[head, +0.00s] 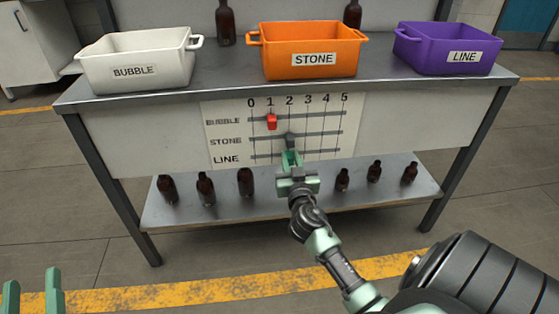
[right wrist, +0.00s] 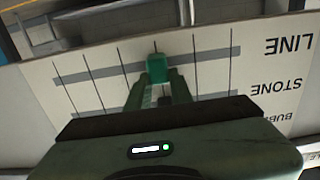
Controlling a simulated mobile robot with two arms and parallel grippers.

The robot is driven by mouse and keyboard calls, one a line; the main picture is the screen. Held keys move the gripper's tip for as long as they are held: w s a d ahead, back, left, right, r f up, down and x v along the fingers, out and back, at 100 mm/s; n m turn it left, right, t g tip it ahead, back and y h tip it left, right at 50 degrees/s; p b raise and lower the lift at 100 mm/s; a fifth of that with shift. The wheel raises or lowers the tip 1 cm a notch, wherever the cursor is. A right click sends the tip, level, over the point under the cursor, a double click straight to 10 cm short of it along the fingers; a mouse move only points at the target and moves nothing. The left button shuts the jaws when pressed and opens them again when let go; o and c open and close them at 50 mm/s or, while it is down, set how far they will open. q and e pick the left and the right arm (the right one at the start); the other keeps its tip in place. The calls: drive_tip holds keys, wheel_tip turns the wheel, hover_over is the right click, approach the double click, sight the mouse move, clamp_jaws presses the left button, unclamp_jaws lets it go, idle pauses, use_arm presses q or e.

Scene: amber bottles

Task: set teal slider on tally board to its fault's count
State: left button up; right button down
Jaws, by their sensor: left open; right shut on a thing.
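The tally board (head: 230,140) hangs on the bench front with rows BUBBLE, STONE and LINE under numbers 0 to 5. The teal slider (right wrist: 157,68) is on the LINE rail, at about the line for 2. My right gripper (head: 291,160) is shut on it; its fingers (right wrist: 160,90) partly hide the slider and the rail there. The red slider (head: 271,121) is at 1 on the BUBBLE rail. A dark grey slider (head: 290,138) is near 2 on the STONE rail. My left gripper (head: 34,292) is open and empty at the lower left, away from the bench.
On the bench top stand a white BUBBLE bin (head: 138,42), an orange STONE bin (head: 340,35) and a purple LINE bin (head: 425,50). Two amber bottles (head: 225,22) stand behind them. Several bottles (head: 205,188) stand on the lower shelf (head: 220,222), either side of my right arm.

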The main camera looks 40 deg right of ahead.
drive_tip(key=shift+f, duration=0.15)
drive_tip(key=c, duration=1.2)
unclamp_jaws()
drive_tip(key=shift+c, duration=0.2)
drive_tip(key=v, duration=0.8)
drive_tip(key=shift+w, duration=0.1)
